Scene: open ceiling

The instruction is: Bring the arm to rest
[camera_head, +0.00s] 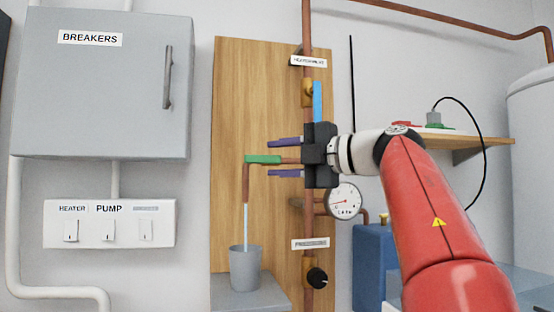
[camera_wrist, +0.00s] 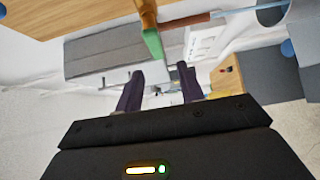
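My red arm (camera_head: 425,195) reaches in from the right, its dark gripper (camera_head: 268,158) pointing left in front of the wooden board. In the wrist view my gripper (camera_wrist: 160,70) has its two purple fingers apart, with nothing held between them. A green handle (camera_head: 263,160) sits on the copper spout at the height of the gap between the fingers. It also shows just beyond the fingertips in the wrist view (camera_wrist: 152,40). I cannot tell whether the fingers touch it. The gripper body hides part of the vertical copper pipe.
A water stream (camera_head: 245,215) runs from the spout into a grey cup (camera_head: 245,268) on a grey ledge. The wooden board (camera_head: 232,100) carries a blue handle (camera_head: 317,100), pressure gauge (camera_head: 344,201) and black knob (camera_head: 317,277). A breaker box (camera_head: 100,100) and switch panel (camera_head: 110,223) are left; a shelf (camera_head: 470,141) is right.

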